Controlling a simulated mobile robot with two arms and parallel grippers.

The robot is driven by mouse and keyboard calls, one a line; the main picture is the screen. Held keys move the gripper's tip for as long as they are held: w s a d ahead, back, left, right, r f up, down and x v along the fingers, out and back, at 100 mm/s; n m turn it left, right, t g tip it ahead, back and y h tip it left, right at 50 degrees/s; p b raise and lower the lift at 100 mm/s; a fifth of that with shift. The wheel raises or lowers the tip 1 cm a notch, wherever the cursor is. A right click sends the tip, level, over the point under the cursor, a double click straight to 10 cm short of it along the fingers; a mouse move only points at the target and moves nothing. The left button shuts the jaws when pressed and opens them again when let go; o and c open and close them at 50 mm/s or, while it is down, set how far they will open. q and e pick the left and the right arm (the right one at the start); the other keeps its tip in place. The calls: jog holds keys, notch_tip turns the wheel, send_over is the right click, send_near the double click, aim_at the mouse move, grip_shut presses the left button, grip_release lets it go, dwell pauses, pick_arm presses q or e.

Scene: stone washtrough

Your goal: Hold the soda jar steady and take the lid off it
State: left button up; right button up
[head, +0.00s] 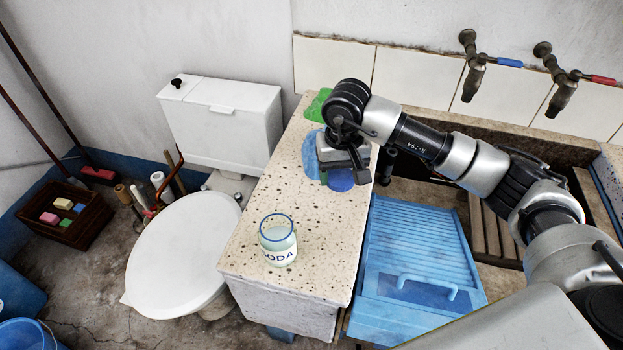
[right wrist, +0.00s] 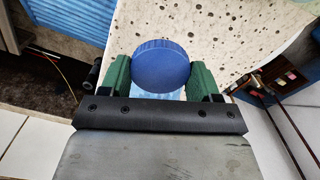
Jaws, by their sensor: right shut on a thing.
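The soda jar (head: 278,247) is a clear glass jar marked "SODA" with a blue rim. It stands upright on the near part of the speckled stone counter, and its top looks open. A round blue lid (head: 340,181) is farther back, at my right gripper (head: 345,165). In the right wrist view the lid (right wrist: 162,64) sits between the green fingers of my right gripper (right wrist: 161,80), which is shut on it. I cannot tell whether the lid touches the counter. My left gripper is not in view, and nothing holds the jar.
The speckled counter (head: 245,258) is bare around the jar. A light blue item (head: 309,155) and a green item (head: 316,106) lie near the gripper. A blue ribbed washboard (head: 415,245) is right of the counter, under my right arm. A toilet (head: 180,255) stands to the left.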

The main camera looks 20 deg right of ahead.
send_over(309, 198)
notch_tip(309, 198, down, 4)
jog(key=shift+p, duration=0.4)
notch_tip(309, 198, down, 4)
jog(key=shift+r+p, duration=0.1)
jog(key=shift+p, duration=0.3)
jog(key=shift+f+b, duration=0.35)
jog(key=shift+f, duration=0.05)
jog(key=o, duration=1)
jog(key=shift+r, duration=0.1)
